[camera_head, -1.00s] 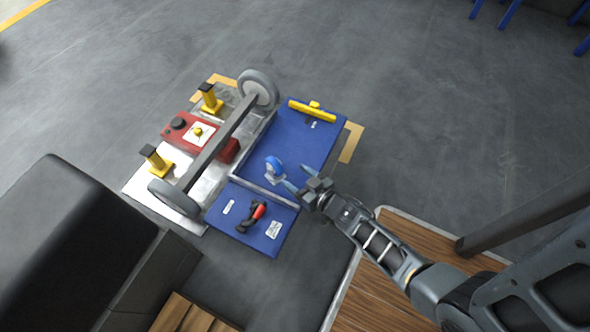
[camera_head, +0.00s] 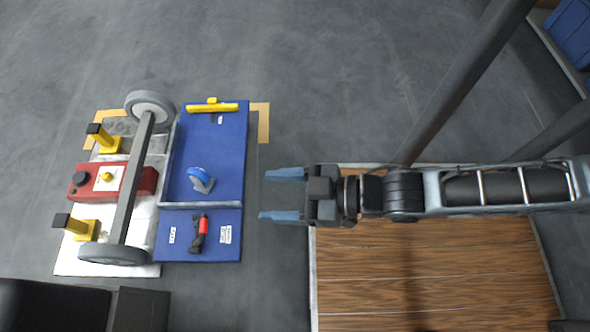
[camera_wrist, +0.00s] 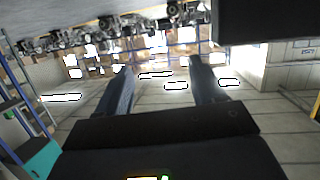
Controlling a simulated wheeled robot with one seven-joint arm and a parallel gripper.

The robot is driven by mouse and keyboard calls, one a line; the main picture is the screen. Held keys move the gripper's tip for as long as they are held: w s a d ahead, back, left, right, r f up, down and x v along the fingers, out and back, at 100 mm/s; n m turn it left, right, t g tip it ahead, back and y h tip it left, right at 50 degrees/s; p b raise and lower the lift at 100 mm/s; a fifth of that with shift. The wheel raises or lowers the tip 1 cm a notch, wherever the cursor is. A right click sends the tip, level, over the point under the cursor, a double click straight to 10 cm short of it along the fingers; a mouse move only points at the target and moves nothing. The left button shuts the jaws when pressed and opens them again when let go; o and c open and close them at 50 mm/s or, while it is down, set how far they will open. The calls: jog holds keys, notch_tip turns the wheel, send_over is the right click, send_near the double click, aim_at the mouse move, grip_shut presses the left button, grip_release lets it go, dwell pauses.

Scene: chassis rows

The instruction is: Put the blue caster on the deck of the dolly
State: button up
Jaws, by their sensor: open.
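The blue caster (camera_head: 200,178), a blue wheel on a pale bracket, stands on the larger blue panel, just above its pale divider strip. My gripper (camera_head: 273,195) is open and empty, to the right of the caster and clear of it, its two blue-grey fingers pointing left. A brown wooden deck (camera_head: 420,275) with a pale metal rim, apparently the dolly's, lies below and behind my gripper at lower right; nothing loose shows on it. In the wrist view, my open fingers (camera_wrist: 160,75) show with nothing between them; the caster is not seen there.
Left of the caster, a wheeled axle (camera_head: 132,180) spans a pale plate with a red box (camera_head: 110,180) and yellow posts. A red-and-black tool (camera_head: 200,232) and a yellow T-shaped piece (camera_head: 212,107) lie on the blue panels. Dark poles (camera_head: 465,80) rise near the deck's far edge.

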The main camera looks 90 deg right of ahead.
notch_tip(320, 180, up, 12)
jog(key=s+a+n+y, duration=0.1)
jog(key=s+a, duration=0.1)
jog(key=shift+s+f+y, duration=0.25)
jog(key=shift+s+y, duration=0.05)
jog(key=shift+s, duration=0.1)
